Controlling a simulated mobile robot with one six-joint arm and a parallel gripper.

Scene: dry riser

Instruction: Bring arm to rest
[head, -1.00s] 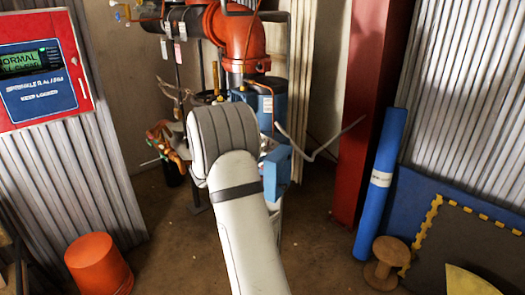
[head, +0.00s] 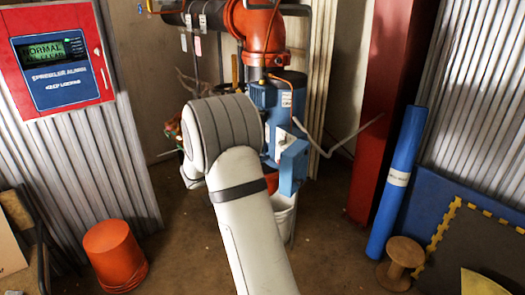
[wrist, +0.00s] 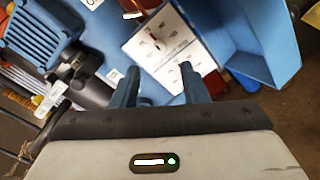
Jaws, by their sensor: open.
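My arm (head: 245,215) rises from the bottom middle of the head view, white with a grey padded joint. It is bent and reaches forward toward the riser pipework. My gripper is hidden behind the arm in the head view. In the wrist view my gripper (wrist: 160,88) shows two dark blue fingers, spread apart with nothing held between them. Behind the fingers is a blue housing with a white label plate (wrist: 165,45). I cannot tell whether the fingers touch it.
An orange-red pipe elbow (head: 258,28) and a blue pump motor (head: 278,112) stand ahead. A red column (head: 385,110) and blue roll (head: 398,180) are at right. An orange bucket (head: 113,255) and red alarm panel (head: 62,60) are at left. A wooden spool (head: 401,262) stands right.

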